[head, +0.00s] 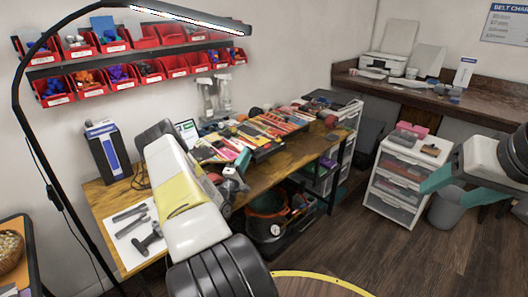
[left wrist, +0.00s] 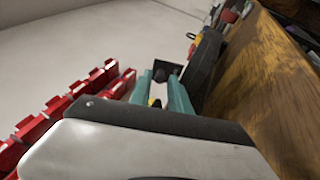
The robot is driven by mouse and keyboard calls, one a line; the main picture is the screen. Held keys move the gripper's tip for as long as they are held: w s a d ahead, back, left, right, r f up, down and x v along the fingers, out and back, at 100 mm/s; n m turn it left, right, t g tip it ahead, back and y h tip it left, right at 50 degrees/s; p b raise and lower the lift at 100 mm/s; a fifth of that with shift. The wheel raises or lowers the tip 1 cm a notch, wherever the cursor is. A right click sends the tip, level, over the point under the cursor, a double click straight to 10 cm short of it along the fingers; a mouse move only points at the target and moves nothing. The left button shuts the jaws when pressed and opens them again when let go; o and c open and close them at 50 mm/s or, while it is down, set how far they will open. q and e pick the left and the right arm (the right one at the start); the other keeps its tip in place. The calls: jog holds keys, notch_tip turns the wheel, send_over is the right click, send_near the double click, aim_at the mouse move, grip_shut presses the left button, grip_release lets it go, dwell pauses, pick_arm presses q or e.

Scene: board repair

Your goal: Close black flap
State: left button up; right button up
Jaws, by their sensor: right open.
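No part can be picked out for certain as the black flap. In the left wrist view a small black piece (left wrist: 165,70) shows at the tips of my left gripper (left wrist: 163,84). The gripper's teal fingers stand apart, and I cannot tell whether they touch or hold that piece. In the head view my left arm reaches over the wooden workbench (head: 270,178) and hides much of its left middle; a bit of teal finger (head: 243,160) shows beyond the arm. My right gripper (head: 455,182) is open and empty at the far right, away from the bench.
Red bins (head: 110,76) hang on the wall behind the bench. Many tools (head: 268,128) cover its middle and right. A blue-and-black box (head: 107,148) and a white mat with dark tools (head: 135,222) are at left. A drawer unit (head: 397,187) stands near my right gripper.

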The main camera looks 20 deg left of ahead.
pick_arm(q)
jog(key=shift+c, duration=0.2)
grip_shut()
